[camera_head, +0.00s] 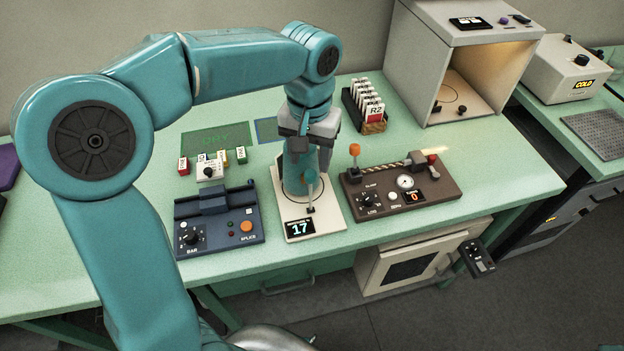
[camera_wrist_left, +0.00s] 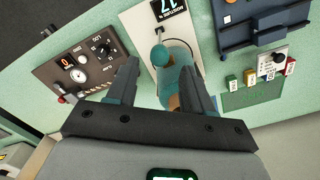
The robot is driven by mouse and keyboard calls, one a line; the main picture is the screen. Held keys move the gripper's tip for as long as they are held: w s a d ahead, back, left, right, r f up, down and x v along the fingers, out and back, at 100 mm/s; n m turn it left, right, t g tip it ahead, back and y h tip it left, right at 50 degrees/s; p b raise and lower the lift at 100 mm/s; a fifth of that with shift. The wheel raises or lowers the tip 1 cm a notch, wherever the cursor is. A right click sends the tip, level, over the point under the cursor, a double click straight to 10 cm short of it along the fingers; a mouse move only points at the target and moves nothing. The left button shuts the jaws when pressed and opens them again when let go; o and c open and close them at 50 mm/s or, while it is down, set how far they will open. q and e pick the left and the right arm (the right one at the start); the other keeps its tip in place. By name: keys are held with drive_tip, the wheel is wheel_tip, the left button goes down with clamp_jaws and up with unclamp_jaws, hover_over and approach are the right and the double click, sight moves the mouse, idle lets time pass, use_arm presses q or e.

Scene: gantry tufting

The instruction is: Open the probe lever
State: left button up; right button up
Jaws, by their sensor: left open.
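The moisture probe stand is a white plate (camera_head: 327,215) with a display reading 17 and a rounded teal body (camera_head: 292,172). My left gripper (camera_head: 312,160) is above the stand, close to the knob, with fingers apart and nothing held. In the left wrist view its fingertips (camera_wrist_left: 158,66) lie either side of the knob and body. Contact cannot be told. My right gripper is out of view.
A blue splicer box (camera_head: 217,220) stands left of the stand. A brown control box (camera_head: 440,188) with an orange-topped lever stands close on its right. Small labelled blocks (camera_head: 210,170), a card rack (camera_head: 372,126) and an open lit cabinet (camera_head: 440,25) lie behind.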

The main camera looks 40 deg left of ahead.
sight(310, 183)
use_arm(q)
wheel_tip(310, 183, down, 8)
drive_tip(key=shift+r, duration=0.15)
drive_tip(key=shift+s+d+f, duration=0.1)
drive_tip(key=shift+d+f, duration=0.05)
drive_tip(key=shift+f, duration=0.1)
clamp_jaws()
